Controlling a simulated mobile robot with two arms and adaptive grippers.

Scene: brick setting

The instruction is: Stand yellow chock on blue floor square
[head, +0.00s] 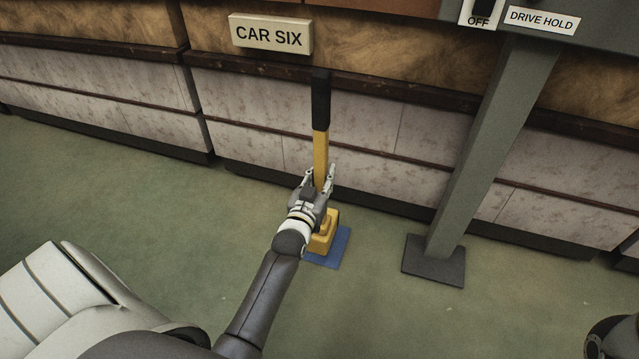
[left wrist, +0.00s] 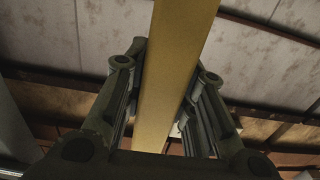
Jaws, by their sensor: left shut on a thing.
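The yellow chock (head: 328,230) has a block at its foot and a tall yellow handle with a black grip (head: 320,98) on top. It stands upright, its block over the blue floor square (head: 341,250). I cannot tell whether the block touches the floor. My left gripper (head: 321,179) is shut on the yellow handle, above the block, and hides part of it. In the left wrist view the yellow handle (left wrist: 172,75) runs between the fingers of my left gripper (left wrist: 165,72). My right gripper is not in view.
A grey post on a dark base plate (head: 433,261) stands to the right of the blue square. A panelled wall with a CAR SIX sign (head: 270,35) runs behind. The green floor (head: 150,205) to the left is clear.

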